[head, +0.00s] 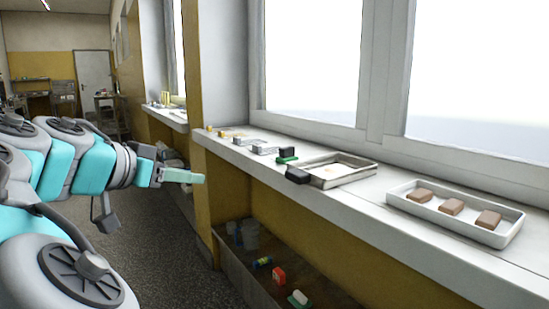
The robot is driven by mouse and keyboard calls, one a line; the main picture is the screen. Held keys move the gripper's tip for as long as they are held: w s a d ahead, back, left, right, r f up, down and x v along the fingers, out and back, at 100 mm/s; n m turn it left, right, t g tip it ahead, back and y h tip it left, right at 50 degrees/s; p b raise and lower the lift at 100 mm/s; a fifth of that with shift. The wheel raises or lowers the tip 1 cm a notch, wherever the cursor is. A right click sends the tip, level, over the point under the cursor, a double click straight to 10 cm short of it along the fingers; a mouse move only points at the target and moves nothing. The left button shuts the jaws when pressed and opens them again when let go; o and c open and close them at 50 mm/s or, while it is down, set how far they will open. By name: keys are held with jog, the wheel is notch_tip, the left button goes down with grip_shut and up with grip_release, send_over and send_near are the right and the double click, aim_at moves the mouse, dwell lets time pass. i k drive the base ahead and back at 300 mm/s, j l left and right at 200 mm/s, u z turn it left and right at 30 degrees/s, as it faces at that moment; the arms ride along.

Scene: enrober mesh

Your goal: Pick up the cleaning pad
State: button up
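The cleaning pad is most likely the small block with a dark top and green underside (287,155) on the window sill, just left of the metal tray; I cannot be sure at this size. It seems to lie flat. My gripper (192,177) is in the air left of the sill, pointing right, well apart from the pad. Its teal fingers show side-on and overlap, so the gap between them is hidden. I see nothing held in it.
A white tray (409,202) with 3 brown blocks stands at right. Small metal pieces (262,147) lie farther left. A lower shelf holds a red item (278,275) and others.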

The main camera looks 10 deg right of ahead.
aim_at(287, 153)
jog(key=i+j, duration=0.5)
jog(key=j, duration=0.15)
jog(key=i+j+u, duration=0.1)
jog(key=i+j, duration=0.4)
jog(key=j, duration=0.15)
jog(key=k+j, duration=0.1)
